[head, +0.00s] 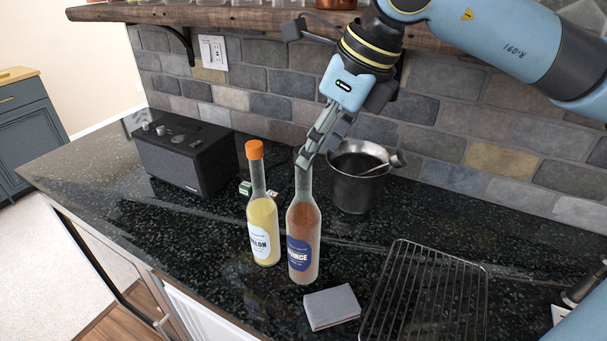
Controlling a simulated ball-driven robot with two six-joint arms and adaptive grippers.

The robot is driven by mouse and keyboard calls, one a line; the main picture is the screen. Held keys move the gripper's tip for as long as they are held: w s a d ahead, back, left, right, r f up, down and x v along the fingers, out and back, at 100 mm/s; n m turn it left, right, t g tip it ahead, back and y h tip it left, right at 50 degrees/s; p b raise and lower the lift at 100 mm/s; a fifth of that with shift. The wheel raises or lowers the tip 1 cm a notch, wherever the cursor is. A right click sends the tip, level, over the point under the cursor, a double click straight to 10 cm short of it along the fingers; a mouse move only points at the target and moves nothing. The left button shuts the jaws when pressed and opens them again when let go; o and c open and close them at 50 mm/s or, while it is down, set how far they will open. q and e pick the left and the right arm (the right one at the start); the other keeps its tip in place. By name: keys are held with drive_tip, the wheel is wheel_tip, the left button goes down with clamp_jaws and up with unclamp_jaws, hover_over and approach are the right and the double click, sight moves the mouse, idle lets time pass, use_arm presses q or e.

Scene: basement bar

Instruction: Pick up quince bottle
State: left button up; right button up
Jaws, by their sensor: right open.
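The quince bottle (303,238) is clear glass with orange-brown contents and a dark blue label. It stands upright on the black counter. My right gripper (310,148) reaches down from the upper right and is open, with its fingertips at the top of the bottle's neck. The fingers overlap the bottle's top in the picture, so its cap is hidden and I cannot tell whether they touch it. My left gripper is not in view.
A yellow bottle (263,230) with an orange cap stands close left of the quince bottle. A metal pot (355,190) is behind right, a grey sponge (331,307) in front, a wire rack (425,295) at right. A black speaker (185,157) stands back left. A wooden shelf (230,17) hangs above.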

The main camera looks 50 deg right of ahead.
sight(303, 170)
drive_tip(key=b+x, duration=0.4)
drive_tip(key=x, duration=0.2)
drive_tip(key=shift+w+f, duration=0.15)
drive_tip(key=shift+w, duration=0.15)
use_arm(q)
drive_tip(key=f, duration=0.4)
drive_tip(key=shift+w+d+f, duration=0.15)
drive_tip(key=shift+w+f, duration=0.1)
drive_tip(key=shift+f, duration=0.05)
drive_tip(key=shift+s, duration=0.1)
use_arm(e)
clamp_jaws()
